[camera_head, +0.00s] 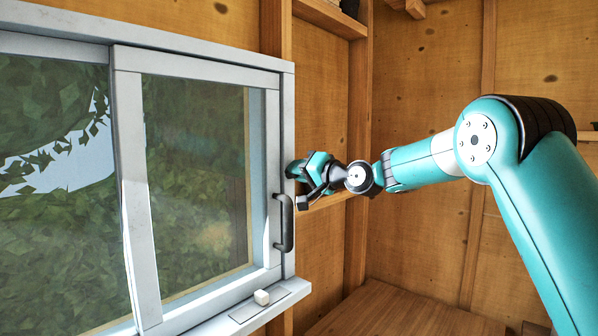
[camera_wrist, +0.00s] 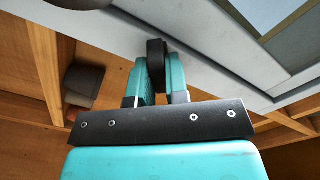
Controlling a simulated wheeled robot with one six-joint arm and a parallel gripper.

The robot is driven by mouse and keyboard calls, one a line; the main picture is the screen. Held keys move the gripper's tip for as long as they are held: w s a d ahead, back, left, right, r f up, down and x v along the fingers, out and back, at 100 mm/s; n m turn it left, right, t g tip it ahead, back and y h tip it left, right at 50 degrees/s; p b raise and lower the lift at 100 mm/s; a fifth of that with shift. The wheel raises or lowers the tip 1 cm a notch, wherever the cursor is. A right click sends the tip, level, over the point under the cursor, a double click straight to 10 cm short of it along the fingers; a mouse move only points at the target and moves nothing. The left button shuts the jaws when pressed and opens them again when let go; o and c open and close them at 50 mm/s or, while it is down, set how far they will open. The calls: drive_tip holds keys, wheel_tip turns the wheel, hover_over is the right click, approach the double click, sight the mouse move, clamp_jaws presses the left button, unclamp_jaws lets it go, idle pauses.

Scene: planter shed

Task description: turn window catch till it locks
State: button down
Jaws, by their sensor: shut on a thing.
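The window (camera_head: 195,170) has a pale grey frame and fills the left of the head view. My gripper (camera_head: 294,170) is at the right upright of the frame, above the dark pull handle. In the wrist view my gripper (camera_wrist: 156,72) has its two teal fingers shut on a dark upright piece, which I take as the window catch (camera_wrist: 156,54). The catch stands against the pale frame. In the head view the catch is hidden behind my gripper, and I cannot tell its angle or whether it is locked.
A dark grey pull handle (camera_head: 285,223) is on the frame just below my gripper. Wooden studs and a shelf (camera_head: 327,200) are close behind my gripper. A wooden surface (camera_head: 400,312) lies at the lower right.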

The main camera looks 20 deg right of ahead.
drive_tip(key=m+p, duration=0.1)
drive_tip(key=m, duration=0.3)
drive_tip(key=shift+d+r+m, duration=0.1)
drive_tip(key=shift+m, duration=0.2)
drive_tip(key=shift+m+p, duration=0.7)
drive_tip(key=shift+m, duration=1)
drive_tip(key=c, duration=1.1)
unclamp_jaws()
drive_tip(key=shift+w+f, duration=0.1)
drive_tip(key=shift+f, duration=0.1)
drive_tip(key=b+v, duration=0.8)
drive_tip(key=v, duration=0.9)
drive_tip(key=shift+s+d, duration=0.15)
drive_tip(key=shift+s, duration=0.1)
